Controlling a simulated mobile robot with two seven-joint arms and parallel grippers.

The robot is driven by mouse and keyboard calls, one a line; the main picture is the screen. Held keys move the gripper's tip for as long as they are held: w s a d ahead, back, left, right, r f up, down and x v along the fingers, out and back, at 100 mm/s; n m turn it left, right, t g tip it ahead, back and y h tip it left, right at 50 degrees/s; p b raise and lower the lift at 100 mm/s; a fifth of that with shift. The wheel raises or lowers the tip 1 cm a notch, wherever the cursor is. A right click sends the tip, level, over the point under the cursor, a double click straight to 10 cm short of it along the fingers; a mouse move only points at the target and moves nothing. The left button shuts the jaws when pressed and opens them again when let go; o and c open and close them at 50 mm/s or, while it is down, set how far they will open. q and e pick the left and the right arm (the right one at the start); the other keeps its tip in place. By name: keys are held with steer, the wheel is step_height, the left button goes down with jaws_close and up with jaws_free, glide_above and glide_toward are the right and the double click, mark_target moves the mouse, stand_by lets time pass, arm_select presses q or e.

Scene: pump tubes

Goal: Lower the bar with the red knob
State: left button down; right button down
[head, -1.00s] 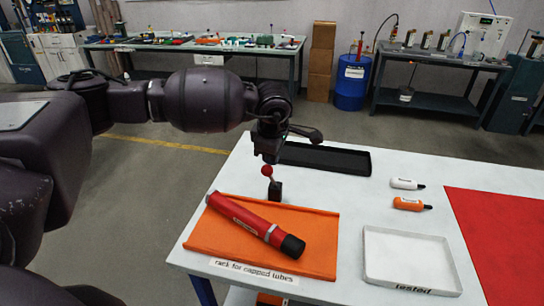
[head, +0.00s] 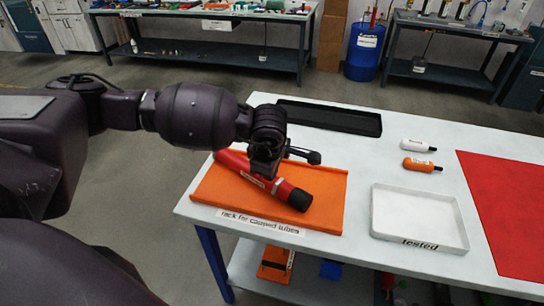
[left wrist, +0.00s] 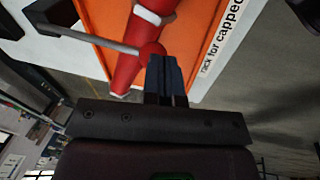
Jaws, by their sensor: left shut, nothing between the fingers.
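The red knob (left wrist: 152,50) sits at the end of a thin grey bar (left wrist: 100,41) in the left wrist view. The bar runs from a black base (left wrist: 52,12) toward the orange rack; its exact tilt is hard to tell. My left gripper (left wrist: 163,60) is shut and empty, its fingertips right against or very close to the knob. My right gripper is not in view.
A red tube (head: 287,190) with a black end lies on the orange rack (head: 325,215). A black tray (head: 350,122) is behind it. A white tray (head: 455,238), two small bottles (head: 421,164) and a red mat (head: 510,200) are to the right.

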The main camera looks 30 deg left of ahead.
arm_select(q)
steer(key=shift+s+f, duration=0.2)
steer(key=shift+f, duration=0.35)
steer(key=shift+s+f, duration=0.2)
steer(key=shift+f, duration=0.35)
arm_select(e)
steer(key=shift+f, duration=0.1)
